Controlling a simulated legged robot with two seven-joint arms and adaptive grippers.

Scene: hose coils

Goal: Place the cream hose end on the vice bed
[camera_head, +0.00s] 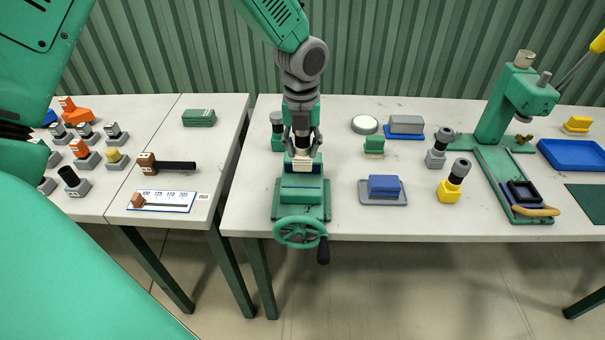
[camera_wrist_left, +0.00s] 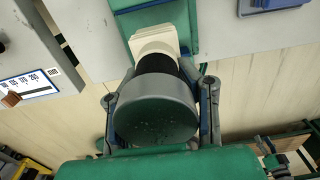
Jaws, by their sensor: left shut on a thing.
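My left gripper (camera_head: 302,155) is shut on the cream hose end (camera_head: 302,165), directly above the rear of the green vice. In the left wrist view, the fingers (camera_wrist_left: 160,105) are on both sides of its round grey end (camera_wrist_left: 155,110). Beyond that are a black section and the square cream part (camera_wrist_left: 155,42). The green vice (camera_head: 302,190) has a handwheel (camera_head: 300,232) at its front. The cream part overlaps the vice bed (camera_wrist_left: 150,18) in the wrist view; I cannot tell whether they touch.
To the right stand a blue block (camera_head: 384,186) on a grey plate, a small green block (camera_head: 374,146), a grey fitting (camera_head: 438,150) and a yellow fitting (camera_head: 450,188). A green press (camera_head: 495,120) stands farther right. A gap separates the left table (camera_head: 225,140), holding several fittings.

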